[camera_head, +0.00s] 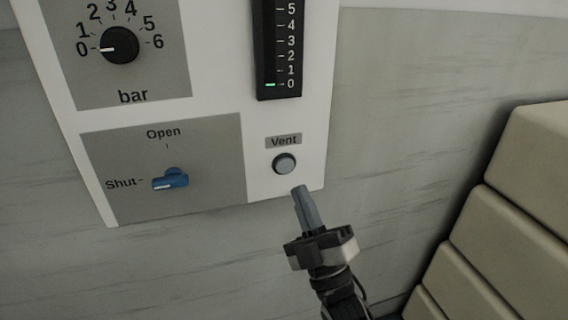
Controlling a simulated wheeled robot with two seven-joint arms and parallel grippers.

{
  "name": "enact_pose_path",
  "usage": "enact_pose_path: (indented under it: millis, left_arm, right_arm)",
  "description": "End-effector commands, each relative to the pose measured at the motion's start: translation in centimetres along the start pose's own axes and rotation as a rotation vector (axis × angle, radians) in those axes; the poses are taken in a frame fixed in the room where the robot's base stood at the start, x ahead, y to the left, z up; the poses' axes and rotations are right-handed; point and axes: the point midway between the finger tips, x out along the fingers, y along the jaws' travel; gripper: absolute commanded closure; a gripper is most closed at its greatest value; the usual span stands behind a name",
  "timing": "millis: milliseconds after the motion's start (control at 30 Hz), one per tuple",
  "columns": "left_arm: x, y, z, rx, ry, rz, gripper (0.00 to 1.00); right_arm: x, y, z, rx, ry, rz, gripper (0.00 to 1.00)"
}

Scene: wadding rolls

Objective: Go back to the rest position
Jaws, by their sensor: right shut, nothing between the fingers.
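My right gripper (300,192) comes up from the bottom right. Its fingers are shut with nothing between them. The fingertips are just below and to the right of the grey round Vent button (284,163), and they appear apart from it. My left gripper is not in view.
A white panel (215,110) on the grey wall (400,90) carries a black bar dial (119,45) pointing at 0, a blue valve handle (170,180) pointing at Shut, and a gauge (278,45) lit at 0. Beige padded blocks (510,235) stand at the right.

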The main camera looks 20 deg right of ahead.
Motion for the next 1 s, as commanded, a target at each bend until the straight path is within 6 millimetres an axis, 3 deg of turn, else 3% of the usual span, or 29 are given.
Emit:
enact_pose_path:
  millis: [133,233,400,500,600,767,1000]
  left_arm:
    - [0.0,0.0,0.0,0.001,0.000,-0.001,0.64]
    - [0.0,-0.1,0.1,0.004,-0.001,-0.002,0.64]
    - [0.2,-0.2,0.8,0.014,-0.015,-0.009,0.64]
    - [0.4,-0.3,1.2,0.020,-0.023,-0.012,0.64]
    - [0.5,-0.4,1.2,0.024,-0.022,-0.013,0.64]
    - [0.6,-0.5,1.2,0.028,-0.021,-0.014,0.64]
    - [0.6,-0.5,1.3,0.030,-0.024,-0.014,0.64]
  right_arm:
    - [-1.5,-1.0,0.8,0.080,-0.068,-0.083,1.00]
    - [-4.9,-3.1,2.0,0.250,-0.223,-0.239,1.00]
    - [-14.5,-6.6,2.8,0.629,-0.643,-0.524,1.00]
    - [-20.1,-7.5,2.0,0.802,-0.896,-0.636,1.00]
    - [-24.3,-7.7,0.9,0.913,-1.090,-0.701,1.00]
    - [-27.2,-7.6,-0.2,0.984,-1.238,-0.737,1.00]
    - [-27.4,-7.6,-0.2,0.990,-1.249,-0.738,1.00]
